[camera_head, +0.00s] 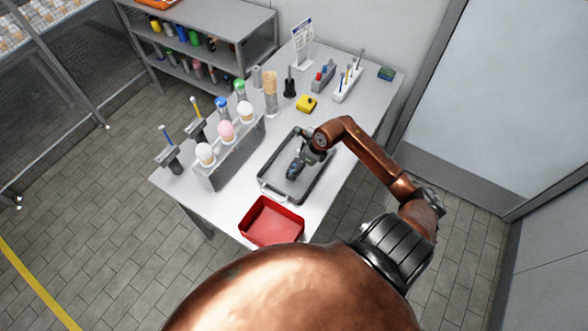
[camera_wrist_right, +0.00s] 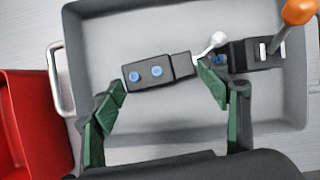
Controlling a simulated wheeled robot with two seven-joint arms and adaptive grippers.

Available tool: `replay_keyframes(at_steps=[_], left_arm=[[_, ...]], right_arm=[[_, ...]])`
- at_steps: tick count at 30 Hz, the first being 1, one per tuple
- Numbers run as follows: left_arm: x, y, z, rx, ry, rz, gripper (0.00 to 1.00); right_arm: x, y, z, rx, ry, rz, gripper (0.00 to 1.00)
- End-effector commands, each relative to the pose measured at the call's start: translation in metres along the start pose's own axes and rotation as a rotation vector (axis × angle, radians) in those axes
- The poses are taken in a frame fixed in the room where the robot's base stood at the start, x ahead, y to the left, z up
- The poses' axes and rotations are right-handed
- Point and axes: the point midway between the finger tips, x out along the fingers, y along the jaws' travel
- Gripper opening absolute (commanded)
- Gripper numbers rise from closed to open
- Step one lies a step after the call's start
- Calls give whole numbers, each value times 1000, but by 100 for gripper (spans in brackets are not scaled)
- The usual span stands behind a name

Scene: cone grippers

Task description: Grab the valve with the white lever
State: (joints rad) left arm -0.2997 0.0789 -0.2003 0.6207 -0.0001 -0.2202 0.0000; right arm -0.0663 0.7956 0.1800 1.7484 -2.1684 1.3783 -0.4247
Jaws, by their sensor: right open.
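The valve with the white lever (camera_wrist_right: 157,73) lies in a grey tray (camera_wrist_right: 85,9) in the right wrist view. Its body is dark with two blue round spots, and the white lever sticks out at its right end. My right gripper (camera_wrist_right: 165,85) is open, with one green-padded finger at the left end of the body and the other near the lever end. I cannot tell whether the fingers touch it. In the head view my right gripper (camera_head: 298,166) is over the tray (camera_head: 312,190) and largely hides what lies in it. My left gripper is not in view.
A second dark valve with an orange lever (camera_wrist_right: 299,12) lies at the right, close to the right finger. A red bin (camera_head: 270,222) stands at the table's front edge. An ice cream cone rack (camera_head: 222,170) is left of the tray, and a yellow object (camera_head: 306,103) is behind it.

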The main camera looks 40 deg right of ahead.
Motion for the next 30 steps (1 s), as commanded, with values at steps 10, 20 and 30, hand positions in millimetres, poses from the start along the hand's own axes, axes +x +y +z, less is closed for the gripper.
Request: replay_keyframes(at_steps=[10, 20, 30], left_arm=[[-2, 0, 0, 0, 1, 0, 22], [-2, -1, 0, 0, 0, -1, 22], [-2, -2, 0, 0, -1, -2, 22]], right_arm=[[32, 1, 2, 0, 3, 2, 68], [32, 2, 0, 1, 6, 4, 61], [33, 2, -1, 2, 7, 3, 41]])
